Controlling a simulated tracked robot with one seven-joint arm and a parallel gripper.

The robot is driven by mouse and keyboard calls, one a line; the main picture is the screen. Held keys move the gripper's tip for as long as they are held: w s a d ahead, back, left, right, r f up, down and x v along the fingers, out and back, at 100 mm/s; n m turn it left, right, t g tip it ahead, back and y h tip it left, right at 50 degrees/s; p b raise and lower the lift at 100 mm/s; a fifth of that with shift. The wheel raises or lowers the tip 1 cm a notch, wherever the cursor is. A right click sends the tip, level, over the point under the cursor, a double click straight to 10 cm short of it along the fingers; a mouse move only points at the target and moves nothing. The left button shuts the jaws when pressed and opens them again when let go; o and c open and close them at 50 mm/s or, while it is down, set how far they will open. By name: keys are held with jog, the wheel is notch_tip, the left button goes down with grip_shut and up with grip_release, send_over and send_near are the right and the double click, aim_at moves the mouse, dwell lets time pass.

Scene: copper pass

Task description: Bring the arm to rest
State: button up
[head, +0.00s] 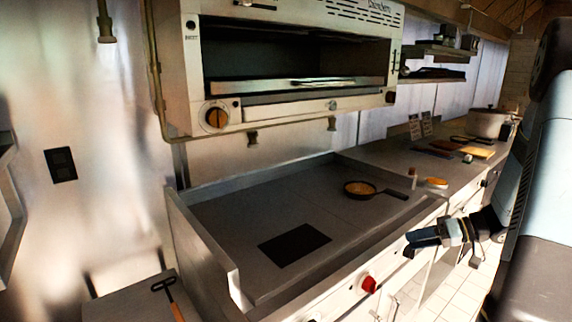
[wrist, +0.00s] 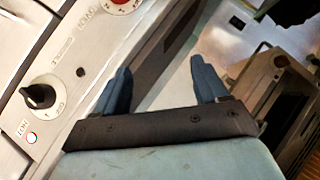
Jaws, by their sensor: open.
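My gripper (head: 408,245) is in front of the right part of the griddle counter in the head view, out past its front edge. In the wrist view my gripper (wrist: 160,82) shows two blue fingers standing apart with nothing between them. My arm (head: 535,150) fills the right side of the head view. The wrist view looks onto the front panel (wrist: 50,60) of the counter, with a black knob (wrist: 39,96) at the left and a red knob (wrist: 123,3) at the top.
A dark square plate (head: 294,244) lies nearer. An oven (head: 290,75) hangs above. A pot (head: 486,123) and boards stand on the far right counter. White tiled floor (head: 447,292) lies below my gripper.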

jog(key=s+a+r+m+h, duration=0.1)
jog(key=s+a+r+h, duration=0.3)
jog(key=s+r, duration=0.2)
jog(key=s+a+r+m+t+h, duration=0.1)
jog(key=s+a+r+h, duration=0.3)
jog(key=s+r, duration=0.3)
jog(key=s+a+r+m+h, duration=0.2)
jog(key=s+a+r+h, duration=0.2)
jog(key=s+r, duration=0.3)
jog(key=shift+s+a+t+h, duration=0.3)
jog(key=shift+s+a, duration=0.05)
jog(key=shift+s, duration=0.45)
jog(key=shift+r, duration=0.1)
